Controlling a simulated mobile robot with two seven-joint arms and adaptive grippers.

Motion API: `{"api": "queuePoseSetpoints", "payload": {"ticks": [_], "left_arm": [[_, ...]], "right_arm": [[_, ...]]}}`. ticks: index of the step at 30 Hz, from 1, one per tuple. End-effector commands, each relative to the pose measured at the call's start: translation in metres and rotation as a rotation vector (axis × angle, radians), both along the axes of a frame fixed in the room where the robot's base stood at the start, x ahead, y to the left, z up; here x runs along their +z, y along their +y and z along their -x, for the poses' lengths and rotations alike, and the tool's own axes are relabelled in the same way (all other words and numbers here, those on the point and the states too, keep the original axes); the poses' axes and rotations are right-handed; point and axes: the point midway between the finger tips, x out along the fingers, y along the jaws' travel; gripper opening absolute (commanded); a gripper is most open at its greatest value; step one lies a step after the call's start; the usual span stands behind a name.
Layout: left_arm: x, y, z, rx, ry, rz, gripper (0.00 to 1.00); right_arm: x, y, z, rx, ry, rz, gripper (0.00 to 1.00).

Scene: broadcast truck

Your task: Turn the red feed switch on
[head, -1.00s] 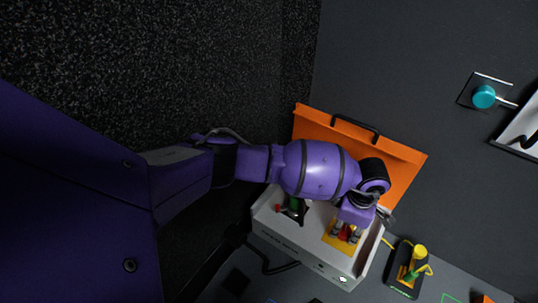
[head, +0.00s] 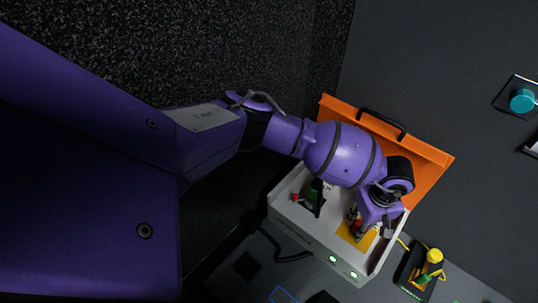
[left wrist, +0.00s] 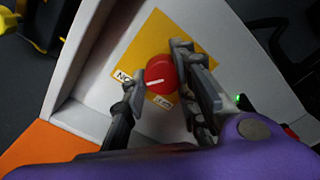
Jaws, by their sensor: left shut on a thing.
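The red feed switch (left wrist: 160,76) is a round knob with a white pointer line, on a yellow plate (left wrist: 150,42) inside a white box (head: 290,215). In the left wrist view its pointer lies nearly level, towards the left. One label (left wrist: 124,76) is beside it and another (left wrist: 164,101) below; neither is fully legible. My left gripper (left wrist: 160,92) is shut on the knob, one finger on each side. In the head view my gripper (head: 360,224) covers part of the red knob. My right gripper is not in view.
The box's orange lid (head: 425,165) stands open behind my wrist. A green control (head: 314,192) sits left of the yellow plate. Two green lights (head: 332,259) glow on the box front. A yellow and green device (head: 432,258) stands to the right.

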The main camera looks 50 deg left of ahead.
Motion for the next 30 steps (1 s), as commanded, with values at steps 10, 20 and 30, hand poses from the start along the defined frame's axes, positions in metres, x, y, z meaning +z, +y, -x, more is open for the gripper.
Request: {"api": "queuePoseSetpoints", "payload": {"ticks": [10, 20, 30], "left_arm": [[0.0045, 0.0002, -0.0095, -0.086, -0.024, 0.0, 0.01], [0.0046, -0.0009, -0.0094, -0.093, -0.023, 0.001, 0.01], [0.0043, -0.0009, -0.0076, -0.093, -0.019, 0.0, 0.41]], "right_arm": [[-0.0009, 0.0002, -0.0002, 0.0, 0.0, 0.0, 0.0], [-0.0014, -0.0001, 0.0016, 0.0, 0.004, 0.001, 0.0], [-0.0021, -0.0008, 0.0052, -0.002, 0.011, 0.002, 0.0]]}}
